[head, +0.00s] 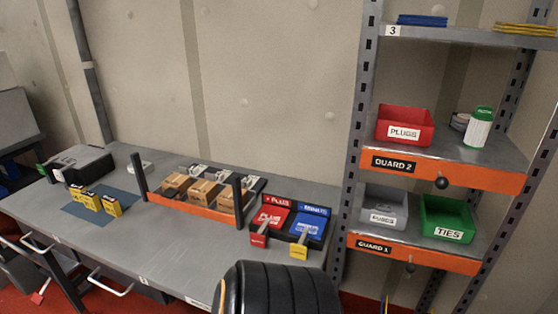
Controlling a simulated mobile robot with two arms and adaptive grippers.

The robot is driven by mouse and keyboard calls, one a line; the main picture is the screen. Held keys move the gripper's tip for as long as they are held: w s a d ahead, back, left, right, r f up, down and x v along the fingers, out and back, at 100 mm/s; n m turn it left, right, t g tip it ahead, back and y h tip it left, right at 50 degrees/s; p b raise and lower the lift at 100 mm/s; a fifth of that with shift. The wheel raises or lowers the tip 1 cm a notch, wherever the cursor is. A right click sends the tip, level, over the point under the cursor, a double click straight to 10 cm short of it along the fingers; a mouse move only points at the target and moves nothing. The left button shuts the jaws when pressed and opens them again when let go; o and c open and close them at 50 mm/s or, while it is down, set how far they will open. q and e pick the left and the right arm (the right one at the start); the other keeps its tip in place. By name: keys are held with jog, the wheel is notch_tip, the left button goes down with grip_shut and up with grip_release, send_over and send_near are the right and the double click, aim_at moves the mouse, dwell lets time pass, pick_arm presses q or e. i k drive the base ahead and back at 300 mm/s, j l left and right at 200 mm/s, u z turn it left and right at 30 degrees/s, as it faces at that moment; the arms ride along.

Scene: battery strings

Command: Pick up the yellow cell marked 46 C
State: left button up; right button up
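Three yellow cells with dark tops stand in a row on a blue mat (82,212) at the left of the grey workbench. They are the left cell (77,191), the middle cell (92,202) and the right cell (112,207). Their markings are too small to read, so I cannot tell which is 46 C. Neither of my grippers is in view.
Behind the mat is a grey-black device (84,165). Right of it, an orange-fronted rack (192,208) holds brown and grey blocks. Red (270,218) and blue (308,227) holders stand further right. A shelf unit (353,140) with bins rises at the right.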

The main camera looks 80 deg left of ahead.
aim_at(75, 189)
jog(key=u, duration=4.1)
jog(key=z, duration=0.3)
jog(key=i+j+z, duration=0.25)
jog(key=z, duration=0.15)
jog(key=i+j+z, duration=0.2)
jog(key=j+z, duration=0.2)
jog(key=j, duration=0.15)
